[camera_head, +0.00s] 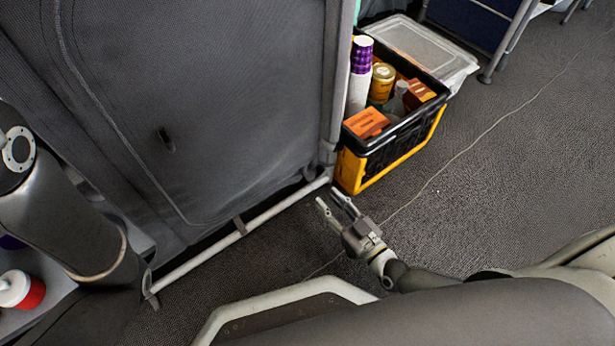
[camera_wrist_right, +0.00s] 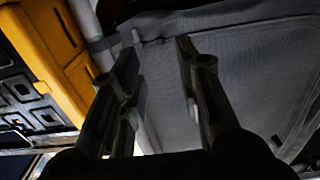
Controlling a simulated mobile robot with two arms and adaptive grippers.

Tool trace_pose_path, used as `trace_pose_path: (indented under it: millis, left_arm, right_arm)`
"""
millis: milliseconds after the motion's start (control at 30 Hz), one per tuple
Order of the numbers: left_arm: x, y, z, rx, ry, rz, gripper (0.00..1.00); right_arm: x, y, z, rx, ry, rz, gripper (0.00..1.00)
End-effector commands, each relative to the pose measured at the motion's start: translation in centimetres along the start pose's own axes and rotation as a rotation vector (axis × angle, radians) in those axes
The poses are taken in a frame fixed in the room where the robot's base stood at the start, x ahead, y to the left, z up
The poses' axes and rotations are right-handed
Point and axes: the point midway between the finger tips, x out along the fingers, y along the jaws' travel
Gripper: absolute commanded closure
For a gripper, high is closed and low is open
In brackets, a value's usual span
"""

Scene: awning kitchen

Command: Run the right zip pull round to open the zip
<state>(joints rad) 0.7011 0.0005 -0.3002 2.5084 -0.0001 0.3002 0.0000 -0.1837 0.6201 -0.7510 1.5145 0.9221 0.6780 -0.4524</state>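A grey fabric panel (camera_head: 215,85) hangs from a white metal frame. A thin curved seam line (camera_head: 104,120) runs down it and bends along its lower edge; this looks like the zip. A small dark tab (camera_head: 166,139) sits on the panel inside the curve; I cannot tell whether it is the right zip pull. My right gripper (camera_head: 334,203) is open and empty, low in front of the panel's lower right corner and apart from it. In the right wrist view its two fingers (camera_wrist_right: 157,52) are spread, with the grey panel (camera_wrist_right: 238,75) behind. My left gripper is out of view.
A black and orange crate (camera_head: 412,150) with cups, a jar and boxes stands right of the panel, close beyond my right gripper. Its clear lid (camera_head: 425,48) lies behind. A white frame bar (camera_head: 215,252) runs along the panel's foot.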

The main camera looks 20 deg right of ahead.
Motion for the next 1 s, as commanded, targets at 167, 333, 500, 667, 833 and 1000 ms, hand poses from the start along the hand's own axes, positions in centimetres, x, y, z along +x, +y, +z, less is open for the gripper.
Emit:
trace_pose_path:
  millis: [167, 333, 500, 667, 833, 1000]
  left_arm:
    - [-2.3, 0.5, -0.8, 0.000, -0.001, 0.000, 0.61]
    - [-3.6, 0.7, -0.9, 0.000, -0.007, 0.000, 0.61]
    - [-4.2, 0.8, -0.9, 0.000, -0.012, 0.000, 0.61]
    - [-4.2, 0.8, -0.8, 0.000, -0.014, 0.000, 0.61]
    - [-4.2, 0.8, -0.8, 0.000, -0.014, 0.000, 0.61]
    - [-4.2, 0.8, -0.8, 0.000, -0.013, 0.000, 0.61]
  right_arm:
    - [3.8, 0.0, 0.3, 0.002, 0.008, 0.000, 0.69]
    - [6.5, 0.0, 0.2, 0.003, 0.007, 0.001, 0.69]
    - [8.1, 0.0, 0.0, 0.001, 0.004, 0.000, 0.69]
    - [8.5, 0.0, -0.1, 0.001, 0.004, 0.000, 0.69]
    - [8.5, 0.0, -0.2, 0.001, 0.004, 0.000, 0.69]
    - [8.5, 0.0, -0.2, 0.001, 0.004, 0.000, 0.88]
